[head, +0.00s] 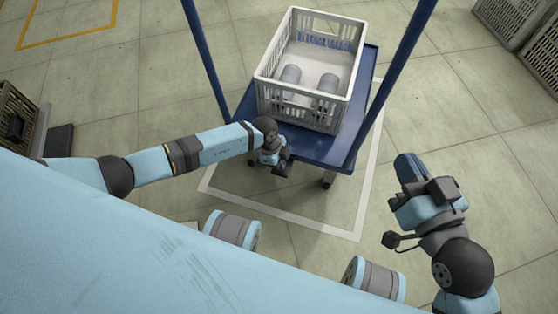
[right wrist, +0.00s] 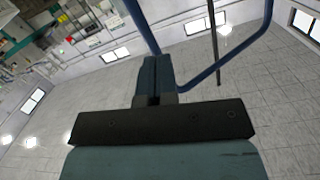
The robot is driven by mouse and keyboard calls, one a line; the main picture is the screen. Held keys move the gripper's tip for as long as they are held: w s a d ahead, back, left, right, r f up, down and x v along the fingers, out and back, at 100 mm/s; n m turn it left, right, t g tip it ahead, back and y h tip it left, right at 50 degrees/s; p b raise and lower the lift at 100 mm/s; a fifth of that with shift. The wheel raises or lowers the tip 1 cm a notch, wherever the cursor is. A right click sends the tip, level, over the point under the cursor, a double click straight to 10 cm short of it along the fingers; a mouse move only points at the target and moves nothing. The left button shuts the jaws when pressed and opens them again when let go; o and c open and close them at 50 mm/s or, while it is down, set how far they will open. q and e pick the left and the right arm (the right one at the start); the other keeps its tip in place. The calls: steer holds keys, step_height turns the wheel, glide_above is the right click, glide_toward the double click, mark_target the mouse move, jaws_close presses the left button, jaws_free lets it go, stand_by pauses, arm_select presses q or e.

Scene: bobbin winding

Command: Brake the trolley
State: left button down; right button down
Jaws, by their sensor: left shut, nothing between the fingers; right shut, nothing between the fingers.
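The trolley has a blue deck (head: 345,150), dark blue uprights and casters, one of which (head: 328,180) shows under the near right corner. A white crate (head: 305,112) stands on the deck. My left gripper (head: 282,170) is shut and empty, low at the trolley's near edge, left of that caster. My left wrist hides the near left corner, and I cannot see a brake pedal or whether the gripper touches anything. My right gripper (head: 405,165) is shut and empty, right of the trolley. Its closed fingers (right wrist: 154,75) show in the right wrist view, with blue tubing beyond.
Grey bobbins (head: 328,84) lie in the crate. A white floor outline (head: 300,222) surrounds the trolley. Grey crates (head: 510,20) stand at the far right, and a dark crate (head: 18,120) stands at the left. The floor right of the trolley is clear.

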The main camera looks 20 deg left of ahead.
mark_target(277, 172)
steer(key=shift+s, duration=0.15)
